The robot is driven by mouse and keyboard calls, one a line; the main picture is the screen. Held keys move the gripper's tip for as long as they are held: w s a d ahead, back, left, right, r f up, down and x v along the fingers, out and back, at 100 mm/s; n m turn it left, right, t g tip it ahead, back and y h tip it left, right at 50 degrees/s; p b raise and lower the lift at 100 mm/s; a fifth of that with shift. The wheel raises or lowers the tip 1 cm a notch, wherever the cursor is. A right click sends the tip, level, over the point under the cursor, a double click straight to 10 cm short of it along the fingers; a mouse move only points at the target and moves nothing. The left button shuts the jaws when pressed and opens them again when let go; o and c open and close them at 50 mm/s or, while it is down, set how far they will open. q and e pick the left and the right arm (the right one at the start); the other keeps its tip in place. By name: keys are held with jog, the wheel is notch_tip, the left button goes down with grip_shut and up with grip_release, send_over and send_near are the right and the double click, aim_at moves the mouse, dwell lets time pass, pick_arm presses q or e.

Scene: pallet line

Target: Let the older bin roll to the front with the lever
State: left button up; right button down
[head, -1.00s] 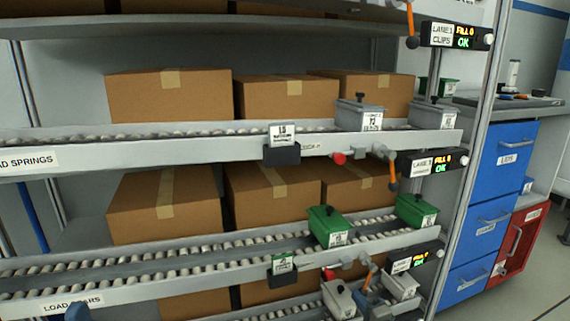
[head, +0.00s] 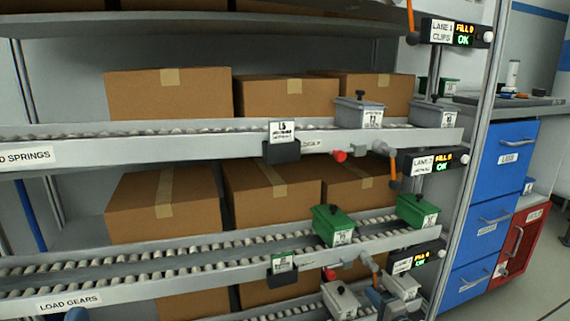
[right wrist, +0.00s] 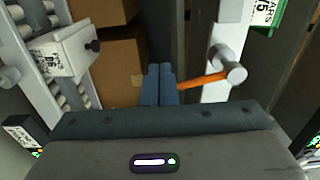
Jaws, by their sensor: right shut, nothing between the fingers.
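My right gripper (head: 377,297) is at the bottom of the head view, beside the lowest visible orange lever (head: 375,276). In the right wrist view its blue fingers (right wrist: 158,84) are shut and empty, with the orange lever (right wrist: 203,81) right at their side; I cannot tell if they touch. Two pale bins, a rear one (head: 340,299) and a front one (head: 403,286), are by this gripper. Above, on the gears lane, are two green bins, one behind (head: 331,226) and one in front (head: 417,210). A blue tip (head: 76,314) at bottom left may be my left gripper.
The springs lane (head: 200,145) above holds two grey bins (head: 358,113) and has its own orange lever (head: 394,167). Cardboard boxes (head: 165,205) stand behind the roller lanes. A metal post (head: 468,150) and blue drawers (head: 500,200) are at the right.

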jog(key=a+p+v, duration=0.1)
jog(key=v, duration=0.7)
jog(key=shift+s, duration=0.25)
dwell(0.5)
